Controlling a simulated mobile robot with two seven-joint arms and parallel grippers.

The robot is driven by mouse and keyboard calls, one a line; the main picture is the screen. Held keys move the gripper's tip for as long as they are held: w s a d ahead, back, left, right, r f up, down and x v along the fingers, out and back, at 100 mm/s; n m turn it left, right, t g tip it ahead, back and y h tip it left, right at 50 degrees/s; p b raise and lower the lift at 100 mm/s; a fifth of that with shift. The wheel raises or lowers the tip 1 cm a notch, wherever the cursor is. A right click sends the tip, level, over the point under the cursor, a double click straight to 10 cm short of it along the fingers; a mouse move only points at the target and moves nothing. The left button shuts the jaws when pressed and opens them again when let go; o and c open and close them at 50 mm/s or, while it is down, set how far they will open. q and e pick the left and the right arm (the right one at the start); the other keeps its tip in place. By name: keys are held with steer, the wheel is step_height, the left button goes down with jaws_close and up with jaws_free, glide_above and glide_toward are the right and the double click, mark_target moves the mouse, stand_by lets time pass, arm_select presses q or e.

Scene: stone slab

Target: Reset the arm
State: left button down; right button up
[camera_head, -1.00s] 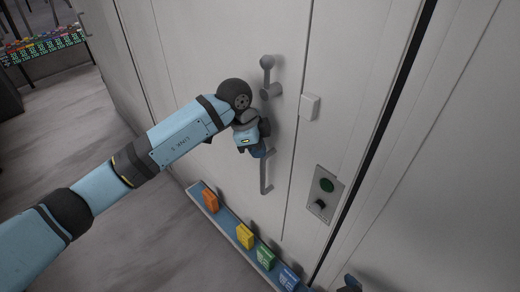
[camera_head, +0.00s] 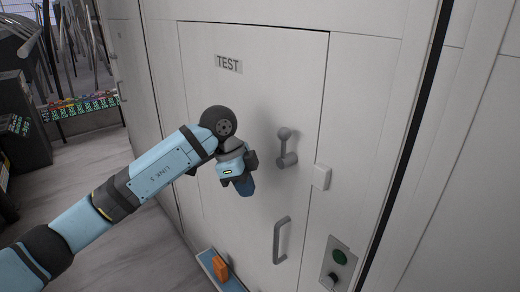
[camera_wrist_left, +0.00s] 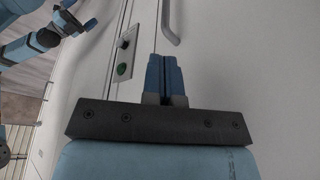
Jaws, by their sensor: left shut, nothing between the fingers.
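My left arm comes in from the left in the head view, and its gripper (camera_head: 244,186) is in front of the white door marked TEST (camera_head: 262,105). In the left wrist view the blue fingers (camera_wrist_left: 164,72) are together with nothing between them. The grey lever (camera_head: 285,148) and the grey door handle (camera_head: 281,240) are to the right of the gripper, apart from it. The handle also shows in the left wrist view (camera_wrist_left: 169,24). My right gripper is not in the head view.
A panel with a green button (camera_head: 340,257) is right of the handle. A small white box (camera_head: 321,177) is beside the lever. An orange block (camera_head: 220,268) sits on a blue ledge (camera_head: 207,262) at the door's foot. Shelves and a dark cabinet (camera_head: 20,125) stand at the left; grey floor is clear.

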arm_select(q)
steer(key=s+d+f+m+h+p, duration=0.25)
steer(key=s+d+h, duration=0.55)
steer(key=s+h, duration=0.65)
steer(key=w+a+f+n+t+y+p, duration=0.15)
steer(key=a+f+n+t+y, duration=0.55)
steer(key=a+f+n+t, duration=0.75)
steer(key=s+a+f+n+g+y, duration=0.1)
steer(key=s+a+f+y, duration=0.1)
steer(key=s+f, duration=0.2)
steer(key=s+a+f+n+g+y, duration=0.1)
steer(key=s+a+f+n+y, duration=0.1)
steer(key=s+f, duration=0.3)
steer(key=s+a+f+n+g+y+p, duration=0.1)
steer(key=s+a+f+y, duration=0.2)
steer(key=s, duration=0.4)
steer(key=shift+s+a+f+y, duration=0.15)
steer(key=shift+s+f+y, duration=0.15)
steer(key=shift+f+y, duration=0.4)
steer(key=shift+f, duration=0.1)
